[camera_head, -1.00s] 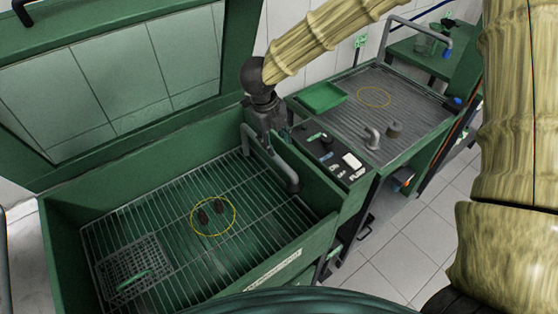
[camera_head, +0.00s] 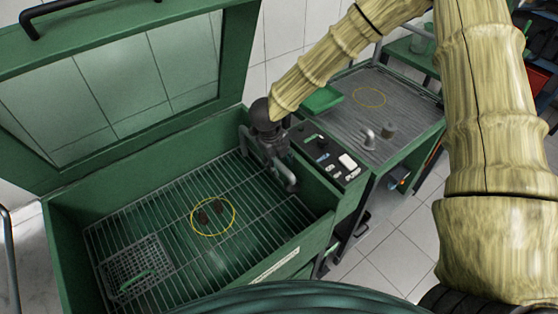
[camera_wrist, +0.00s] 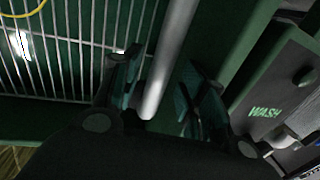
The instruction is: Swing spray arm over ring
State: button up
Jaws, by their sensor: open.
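The spray arm (camera_head: 290,178) is a grey tube at the right wall of the green washer tub, partly hidden behind my gripper in the head view. In the wrist view the tube (camera_wrist: 172,55) runs between the two fingers. The yellow ring (camera_head: 213,234) lies on the tub's grate, left of the spray arm, with two small dark brown parts (camera_head: 204,218) inside it. My gripper (camera_wrist: 160,80) is open, with a finger on either side of the tube. I cannot tell whether either finger touches it. The spray arm is not over the ring.
A mesh basket (camera_head: 136,268) sits at the grate's left. The tub's raised lid (camera_head: 125,85) stands behind. A control panel with WASH label (camera_wrist: 266,112) is right of my gripper. Beyond is a sink table (camera_head: 415,108) with a green tray (camera_head: 322,98) and another yellow ring (camera_head: 369,105).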

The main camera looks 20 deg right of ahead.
grip_shut()
jog(key=shift+a, duration=0.15)
jog(key=w+a+m+g, duration=0.1)
jog(key=a+m, duration=0.4)
jog(key=a, duration=0.5)
jog(key=w+a+m+g+b, duration=0.1)
jog(key=w+a+m, duration=0.1)
jog(key=a+m, duration=0.4)
jog(key=a, duration=0.5)
jog(key=shift+w+a+b, duration=0.15)
jog(key=shift+w+b, duration=0.1)
jog(key=shift+b, duration=0.05)
jog(key=shift+r, duration=0.1)
jog(key=shift+c, duration=0.3)
grip_release()
jog(key=shift+w, duration=0.1)
jog(key=shift+o, duration=0.3)
jog(key=shift+a, duration=0.15)
